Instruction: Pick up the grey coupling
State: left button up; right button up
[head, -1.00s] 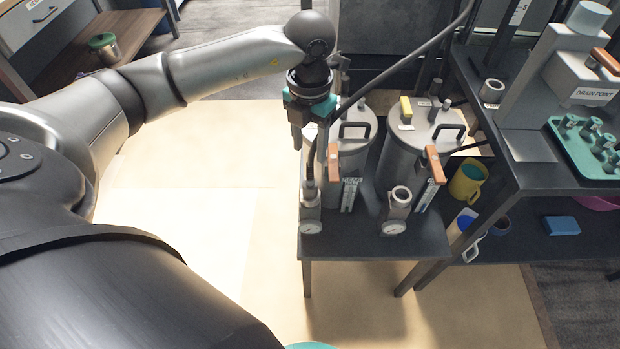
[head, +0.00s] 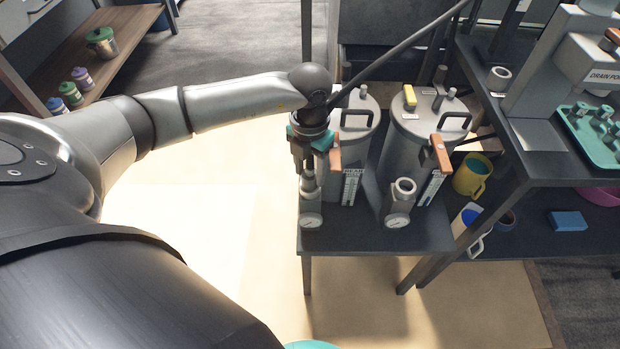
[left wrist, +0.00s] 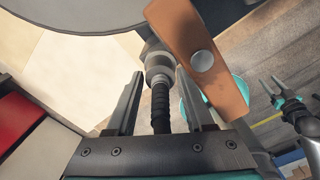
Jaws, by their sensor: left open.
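The grey coupling (head: 308,184) is a small upright cylinder above the left gauge fitting (head: 311,215) on the dark stand. In the left wrist view the coupling (left wrist: 158,67) shows at the end of a black ribbed hose (left wrist: 160,108). My left gripper (head: 308,168) is open and points down at it from above. Its two fingers (left wrist: 162,85) stand on either side of the hose, just short of the coupling, with gaps on both sides. My right gripper (left wrist: 269,82) shows small at the right of the left wrist view, its fingers apart and empty.
An orange lever (head: 335,153) is close to the right of my left gripper. Two grey canisters (head: 352,135) (head: 412,140) with handles stand behind. A second gauge fitting (head: 400,202) is to the right. Floor at left is clear.

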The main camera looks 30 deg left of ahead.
pick_arm(q)
jog(key=shift+f, duration=0.95)
grip_shut()
